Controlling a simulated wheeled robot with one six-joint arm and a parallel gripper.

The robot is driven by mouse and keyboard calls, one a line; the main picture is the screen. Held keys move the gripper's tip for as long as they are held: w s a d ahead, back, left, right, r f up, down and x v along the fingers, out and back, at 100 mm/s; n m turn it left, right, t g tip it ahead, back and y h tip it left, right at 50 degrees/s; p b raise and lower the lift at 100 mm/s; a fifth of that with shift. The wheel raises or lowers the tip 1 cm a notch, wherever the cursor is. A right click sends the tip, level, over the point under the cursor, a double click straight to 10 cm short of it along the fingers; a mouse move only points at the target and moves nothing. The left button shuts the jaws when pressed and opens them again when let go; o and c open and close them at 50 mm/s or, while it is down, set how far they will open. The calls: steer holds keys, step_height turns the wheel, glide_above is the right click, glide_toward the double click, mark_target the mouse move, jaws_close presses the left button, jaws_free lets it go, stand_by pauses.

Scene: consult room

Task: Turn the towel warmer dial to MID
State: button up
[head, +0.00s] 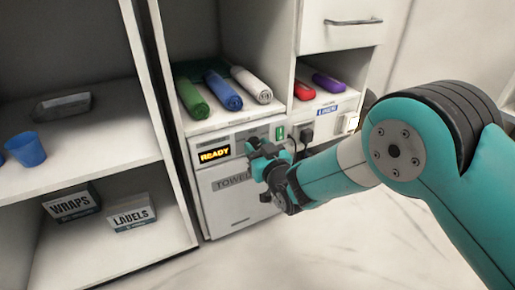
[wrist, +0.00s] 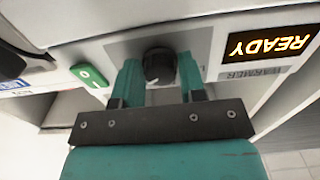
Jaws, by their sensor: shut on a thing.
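The towel warmer (head: 222,190) is a pale box in the lower part of the shelf unit, with a lit READY display (head: 214,155). Its dial (wrist: 157,66) is a dark round knob on a grey panel in the wrist view, which sees the front upside down. My gripper (wrist: 160,76) is shut on the dial, one teal finger on each side. In the head view my gripper (head: 264,152) is at the warmer's upper front and hides the dial. I cannot read the dial's marks or where it points.
A green switch (wrist: 89,76) sits close beside the dial. A black plug (head: 306,133) and cord are to the right. Rolled green, blue and white towels (head: 222,90) lie on the shelf above. Open shelves with a blue cup (head: 26,149) and boxes stand at left.

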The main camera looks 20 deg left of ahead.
steer(key=shift+n, duration=0.3)
steer(key=n+p, duration=0.1)
steer(key=n, duration=0.4)
steer(key=shift+n+p, duration=0.3)
steer(key=n+p, duration=0.1)
steer(key=n, duration=0.4)
steer(key=shift+n, duration=0.4)
steer(key=o, duration=0.9)
steer(key=shift+d, duration=0.1)
